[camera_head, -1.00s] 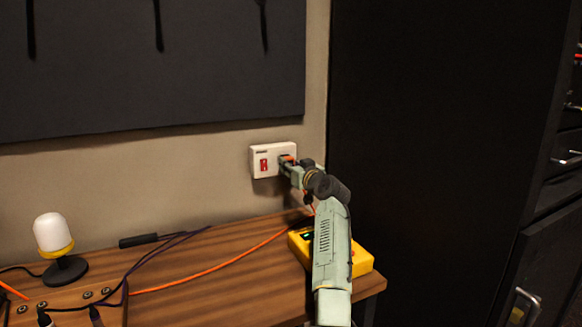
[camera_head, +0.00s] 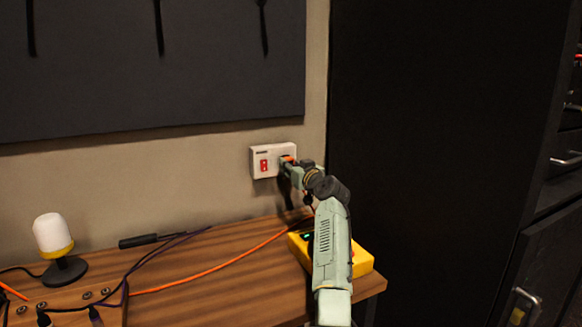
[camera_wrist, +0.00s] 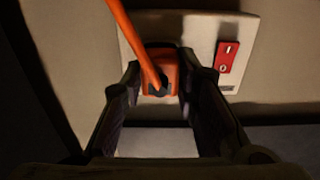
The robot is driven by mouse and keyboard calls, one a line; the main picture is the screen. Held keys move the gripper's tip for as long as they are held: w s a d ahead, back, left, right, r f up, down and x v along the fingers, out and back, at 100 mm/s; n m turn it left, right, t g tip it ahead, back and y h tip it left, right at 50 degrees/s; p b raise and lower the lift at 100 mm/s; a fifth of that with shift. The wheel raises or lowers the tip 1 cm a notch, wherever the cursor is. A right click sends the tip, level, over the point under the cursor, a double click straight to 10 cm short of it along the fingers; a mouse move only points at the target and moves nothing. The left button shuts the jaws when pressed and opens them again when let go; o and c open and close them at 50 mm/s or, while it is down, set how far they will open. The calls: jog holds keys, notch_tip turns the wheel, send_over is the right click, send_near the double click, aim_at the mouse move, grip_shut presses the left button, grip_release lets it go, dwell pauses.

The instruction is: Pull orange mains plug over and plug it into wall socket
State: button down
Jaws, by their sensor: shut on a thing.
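The white wall socket (camera_head: 259,152) with a red rocker switch is on the wall above the desk's right part. My gripper (camera_head: 287,160) is at the socket's right half. In the wrist view, my gripper (camera_wrist: 160,84) is shut on the orange mains plug (camera_wrist: 160,68), with one finger on each side of it. The plug is in front of the face of the white socket (camera_wrist: 197,40). The fingers and the plug hide the socket holes, so I cannot tell how deep its pins are. An orange cable (camera_wrist: 128,32) runs from the plug.
The orange cable (camera_head: 230,262) crosses the wooden desk (camera_head: 215,285). A yellow box (camera_head: 364,262) is under my arm at the desk's right edge. A white-and-yellow lamp (camera_head: 54,235) and dark cables (camera_head: 140,262) are at left. A tall black cabinet (camera_head: 430,130) stands at right.

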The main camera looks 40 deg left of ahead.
jog(key=shift+w+a+r, duration=0.1)
jog(key=shift+w+a, duration=0.1)
jog(key=shift+a, duration=0.3)
jog(key=c, duration=1.2)
grip_release()
jog(key=v, duration=1.2)
